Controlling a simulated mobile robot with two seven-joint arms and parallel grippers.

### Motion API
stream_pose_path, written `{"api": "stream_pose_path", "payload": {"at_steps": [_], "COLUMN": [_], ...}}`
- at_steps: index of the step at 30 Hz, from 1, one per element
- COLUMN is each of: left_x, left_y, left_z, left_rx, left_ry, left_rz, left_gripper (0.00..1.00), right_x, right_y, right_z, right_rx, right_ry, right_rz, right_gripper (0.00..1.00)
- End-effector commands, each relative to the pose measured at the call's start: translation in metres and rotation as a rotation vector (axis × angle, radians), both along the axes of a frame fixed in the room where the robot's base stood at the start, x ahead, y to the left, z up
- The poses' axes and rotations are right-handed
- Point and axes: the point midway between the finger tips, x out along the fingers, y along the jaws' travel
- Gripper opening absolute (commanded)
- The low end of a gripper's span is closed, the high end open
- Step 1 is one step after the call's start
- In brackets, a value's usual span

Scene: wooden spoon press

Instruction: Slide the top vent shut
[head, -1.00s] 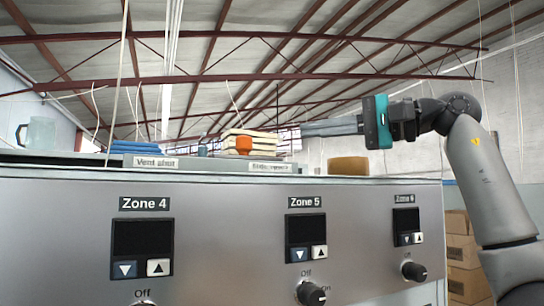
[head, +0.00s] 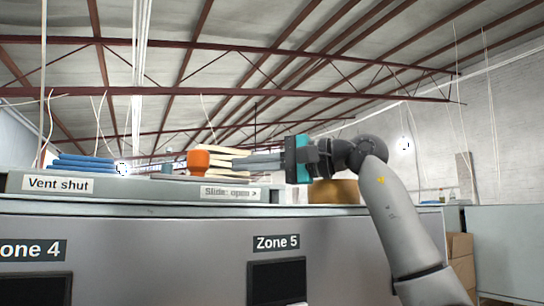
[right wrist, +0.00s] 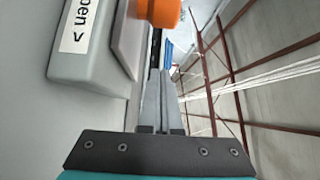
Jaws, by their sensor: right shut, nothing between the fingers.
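The top vent shows as a low grey housing (head: 130,188) on top of the metal cabinet. Its front carries a "Vent shut" label (head: 58,184) at the left and a "Slide: open >" label (head: 228,192) at the right. An orange knob (head: 199,162) stands above the housing near the right label; it also shows at the top of the right wrist view (right wrist: 160,11). My right gripper (head: 236,162) is shut and empty, pointing left, with its tips just right of the knob and seemingly apart from it. The knob's base is hidden. My left gripper is not in view.
Blue stacked slats (head: 85,162) lie at the left behind the housing, and cream slats (head: 222,152) behind the knob. Cardboard boxes (head: 459,246) stand at the right.

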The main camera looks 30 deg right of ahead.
Motion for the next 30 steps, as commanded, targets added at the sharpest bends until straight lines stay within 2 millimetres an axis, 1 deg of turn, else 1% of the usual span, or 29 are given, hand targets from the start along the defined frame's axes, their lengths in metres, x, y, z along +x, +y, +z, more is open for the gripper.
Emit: {"api": "stream_pose_path", "payload": {"at_steps": [1, 2, 4, 10, 15, 26, 30], "left_x": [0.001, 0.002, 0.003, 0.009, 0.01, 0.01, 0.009], "left_y": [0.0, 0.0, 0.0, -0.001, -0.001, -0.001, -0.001], "left_z": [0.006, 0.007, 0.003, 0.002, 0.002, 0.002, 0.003], "left_rx": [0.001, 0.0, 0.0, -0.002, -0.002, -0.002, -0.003], "left_ry": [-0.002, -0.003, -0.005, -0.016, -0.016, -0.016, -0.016], "left_rz": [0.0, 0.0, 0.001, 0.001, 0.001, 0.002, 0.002], "left_gripper": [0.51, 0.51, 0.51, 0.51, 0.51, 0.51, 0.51], "right_x": [0.008, 0.013, 0.005, -0.005, -0.009, -0.01, -0.01], "right_y": [0.009, 0.014, 0.021, 0.038, 0.044, 0.045, 0.052], "right_z": [0.002, 0.002, 0.0, -0.001, -0.001, -0.001, -0.001], "right_rx": [0.0, 0.0, -0.003, -0.002, -0.001, -0.001, -0.002], "right_ry": [0.003, 0.003, -0.004, -0.001, 0.001, 0.001, -0.001], "right_rz": [0.005, 0.004, 0.002, 0.001, 0.001, 0.0, 0.001], "right_gripper": [0.0, 0.0, 0.0, 0.0, 0.0, 0.0, 0.0]}}
